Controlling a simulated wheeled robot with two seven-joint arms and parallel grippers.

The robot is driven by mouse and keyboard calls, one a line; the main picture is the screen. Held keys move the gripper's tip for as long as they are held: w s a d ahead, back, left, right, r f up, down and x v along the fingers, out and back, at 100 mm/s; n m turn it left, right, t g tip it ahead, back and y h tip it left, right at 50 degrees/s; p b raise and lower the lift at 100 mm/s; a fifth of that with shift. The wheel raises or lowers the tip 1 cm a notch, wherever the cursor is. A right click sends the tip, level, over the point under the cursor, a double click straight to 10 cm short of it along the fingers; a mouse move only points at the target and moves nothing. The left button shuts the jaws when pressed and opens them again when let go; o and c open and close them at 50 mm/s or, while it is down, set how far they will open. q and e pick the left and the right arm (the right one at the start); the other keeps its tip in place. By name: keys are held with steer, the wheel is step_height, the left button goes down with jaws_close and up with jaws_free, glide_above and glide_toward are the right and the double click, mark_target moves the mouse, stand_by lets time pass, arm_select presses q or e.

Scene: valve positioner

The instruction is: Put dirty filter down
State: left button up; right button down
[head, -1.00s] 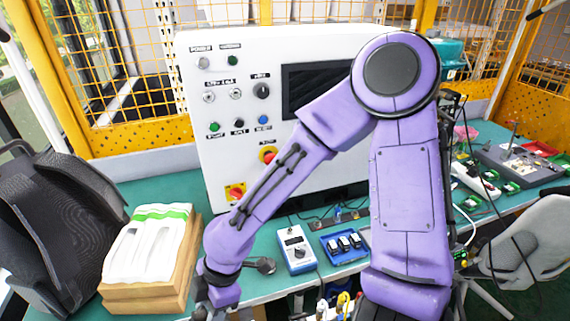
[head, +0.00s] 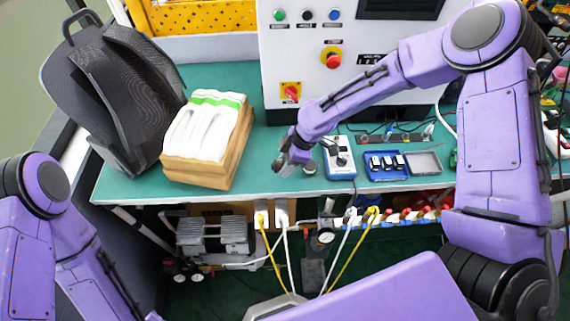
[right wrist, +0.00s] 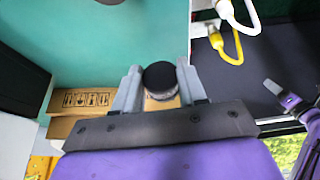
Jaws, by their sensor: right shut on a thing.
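In the right wrist view, the dirty filter (right wrist: 160,78) shows as a short cylinder with a black round top. My right gripper (right wrist: 160,88) is shut on it, with one grey finger on each side. In the head view, my right gripper (head: 288,161) is over the front part of the teal workbench (head: 262,180), left of the blue handheld device (head: 340,158). The filter is hard to tell from the gripper there, and I cannot tell whether it touches the bench.
A blue tray (head: 387,166) and an empty grey tray (head: 424,163) lie right of the device. The control panel (head: 350,55) stands behind. Cables hang below the bench edge.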

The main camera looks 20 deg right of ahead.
steer(key=f, duration=0.1)
steer(key=w+f, duration=0.1)
steer(key=f, duration=0.2)
steer(key=shift+w+a+f+p, duration=0.1)
steer(key=shift+w+f+p, duration=0.2)
steer(key=shift+w+p, duration=0.1)
steer(key=shift+f, duration=0.3)
steer(key=shift+f, duration=0.1)
steer(key=shift+f+b, duration=0.15)
steer(key=shift+b, duration=0.15)
steer(key=c, duration=0.6)
jaws_free()
steer(key=shift+r+p, duration=0.3)
steer(key=b+v, duration=0.1)
steer(key=v, duration=1.1)
steer(key=shift+b, duration=0.35)
